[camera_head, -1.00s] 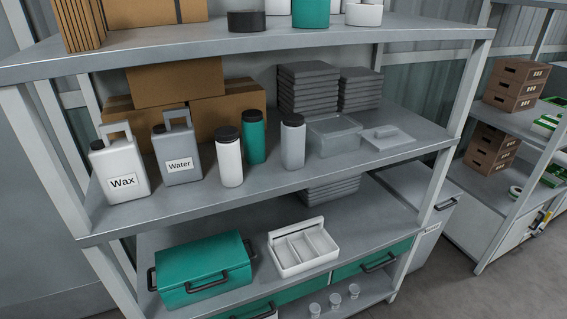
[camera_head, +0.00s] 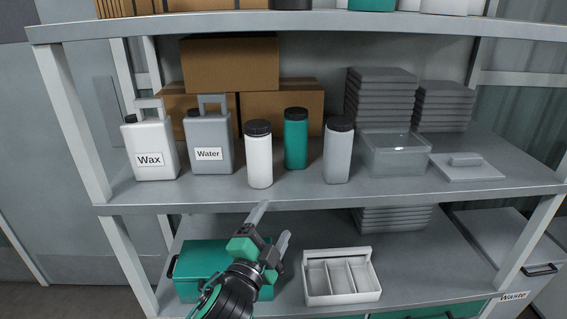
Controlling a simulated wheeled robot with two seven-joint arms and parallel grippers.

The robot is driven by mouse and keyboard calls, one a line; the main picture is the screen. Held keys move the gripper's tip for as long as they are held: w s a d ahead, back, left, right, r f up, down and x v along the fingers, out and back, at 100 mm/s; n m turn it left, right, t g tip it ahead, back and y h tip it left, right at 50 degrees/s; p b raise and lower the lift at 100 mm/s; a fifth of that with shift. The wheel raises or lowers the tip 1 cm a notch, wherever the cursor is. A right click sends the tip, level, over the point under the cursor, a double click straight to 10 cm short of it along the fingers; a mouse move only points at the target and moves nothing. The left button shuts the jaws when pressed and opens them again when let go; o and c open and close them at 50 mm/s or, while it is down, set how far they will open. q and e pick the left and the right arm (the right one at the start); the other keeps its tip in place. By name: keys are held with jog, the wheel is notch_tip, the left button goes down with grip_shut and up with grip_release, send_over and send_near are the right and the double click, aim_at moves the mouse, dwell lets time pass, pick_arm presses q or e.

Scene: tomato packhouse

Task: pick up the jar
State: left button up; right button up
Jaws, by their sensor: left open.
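Three jars with black lids stand upright on the middle shelf (camera_head: 420,191): a white jar (camera_head: 259,160), a teal jar (camera_head: 296,140) set a little further back, and a grey jar (camera_head: 338,155). I cannot tell which one the task means. My left gripper (camera_head: 274,222) comes up from the bottom, open and empty. Its fingers point up toward the shelf's front edge, just below the white jar in the picture, and touch no jar. My right gripper is not in view.
A Wax jug (camera_head: 150,145) and a Water jug (camera_head: 208,140) stand left of the jars, with cardboard boxes (camera_head: 230,65) behind. A clear bin (camera_head: 395,153) is right of them. Below are a teal toolbox (camera_head: 195,262) and a white divided caddy (camera_head: 341,283).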

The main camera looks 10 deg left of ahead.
pick_arm(q)
jog(key=s+d+r+m+g+h, duration=0.1)
jog(key=d+r+m+g+h, duration=0.1)
jog(key=d+r+m+h, duration=0.6)
jog(key=s+d+r+m+g+h, duration=0.2)
jog(key=d+r+m+h, duration=0.2)
jog(key=r+m+h, duration=0.8)
jog(key=s+d+m+g+h, duration=0.1)
jog(key=s+d+m+g, duration=0.15)
jog(key=m+g, duration=0.55)
jog(key=s+d+m+g, duration=0.2)
jog(key=d+m+g, duration=0.3)
jog(key=m, duration=0.6)
jog(key=m+t+y, duration=0.4)
jog(key=m+y, duration=1.1)
jog(key=y, duration=1.1)
send_near(257, 125)
jog(key=p+x, duration=0.1)
jog(key=x, duration=0.6)
jog(key=shift+f, duration=0.25)
jog(key=p+x, duration=0.1)
jog(key=x, duration=0.5)
jog(key=shift+w+f, duration=0.1)
jog(key=shift+f, duration=0.1)
jog(key=c, duration=1.4)
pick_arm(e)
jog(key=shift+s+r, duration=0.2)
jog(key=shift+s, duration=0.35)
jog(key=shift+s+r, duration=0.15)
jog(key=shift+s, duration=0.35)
